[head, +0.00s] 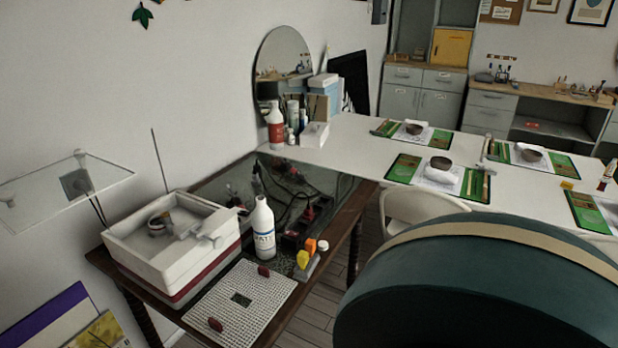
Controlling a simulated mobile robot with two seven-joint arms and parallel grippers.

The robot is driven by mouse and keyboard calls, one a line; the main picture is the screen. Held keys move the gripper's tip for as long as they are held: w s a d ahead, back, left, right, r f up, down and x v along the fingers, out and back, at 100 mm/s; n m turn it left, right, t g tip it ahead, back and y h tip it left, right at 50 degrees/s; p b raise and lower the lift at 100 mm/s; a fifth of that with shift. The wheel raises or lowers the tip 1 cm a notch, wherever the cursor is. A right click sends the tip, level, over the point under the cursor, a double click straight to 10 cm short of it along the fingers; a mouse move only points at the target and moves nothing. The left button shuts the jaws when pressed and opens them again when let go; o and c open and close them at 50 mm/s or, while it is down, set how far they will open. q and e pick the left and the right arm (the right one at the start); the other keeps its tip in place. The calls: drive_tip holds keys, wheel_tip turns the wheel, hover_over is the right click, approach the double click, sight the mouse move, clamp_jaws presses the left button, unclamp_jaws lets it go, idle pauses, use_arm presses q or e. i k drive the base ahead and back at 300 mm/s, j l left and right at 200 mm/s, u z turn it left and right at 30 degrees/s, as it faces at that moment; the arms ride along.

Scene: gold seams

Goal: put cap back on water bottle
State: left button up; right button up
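A white water bottle (264,232) with a blue-lettered label stands upright on the dark glass-topped table (226,182), right of the white basin. Its narrow neck is at the top; I cannot tell at this size whether anything sits on it. I cannot pick out a loose cap for certain. Neither of my grippers shows in the head view.
A white basin (125,241) stands left of the bottle. A white grid mat (262,290) with two dark red knobs lies in front. Cables and dark red items crowd behind the bottle. A large dark green rounded object (480,290) fills the lower right. A long white table (360,150) lies beyond.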

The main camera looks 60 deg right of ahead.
sight(261, 215)
drive_tip(key=k+l+u, duration=0.15)
drive_tip(key=l, duration=0.2)
drive_tip(key=k+l+u, duration=0.2)
drive_tip(key=l, duration=0.15)
drive_tip(key=l+u, duration=0.15)
drive_tip(key=l, duration=0.15)
drive_tip(key=k+l, duration=0.3)
drive_tip(key=l, duration=0.2)
drive_tip(key=k+l+u, duration=0.1)
drive_tip(key=k+l, duration=0.15)
drive_tip(key=l, duration=0.2)
drive_tip(key=k+l, duration=0.3)
drive_tip(key=l, duration=0.2)
drive_tip(key=k+l, duration=0.3)
drive_tip(key=l, duration=0.15)
drive_tip(key=u, duration=0.05)
